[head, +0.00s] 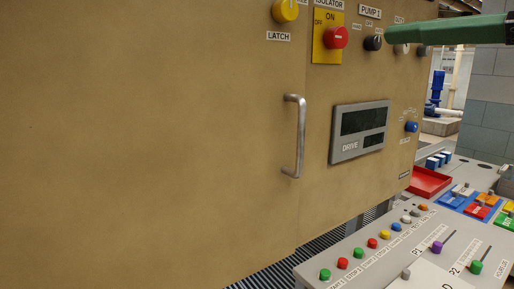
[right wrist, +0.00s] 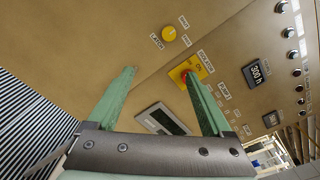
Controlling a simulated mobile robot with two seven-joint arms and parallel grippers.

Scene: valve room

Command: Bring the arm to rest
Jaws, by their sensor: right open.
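My right gripper (right wrist: 159,74) shows in the right wrist view with its two green fingers spread wide and nothing between them. It points at the tan cabinet front (right wrist: 100,40). In the head view one green finger (head: 445,30) reaches in from the right edge, its tip close to the dark PUMP 1 knob (head: 373,43); I cannot tell whether they touch. In the right wrist view the right-hand finger's tip overlaps the red isolator knob (right wrist: 184,76) on its yellow plate. My left gripper is not in view.
The cabinet has a yellow LATCH knob (head: 285,10), a metal handle (head: 294,135) and a DRIVE display (head: 360,131). Below right is a grey console (head: 345,255) with coloured buttons and levers, and a red tray (head: 430,182). A block wall (head: 490,100) stands at the right.

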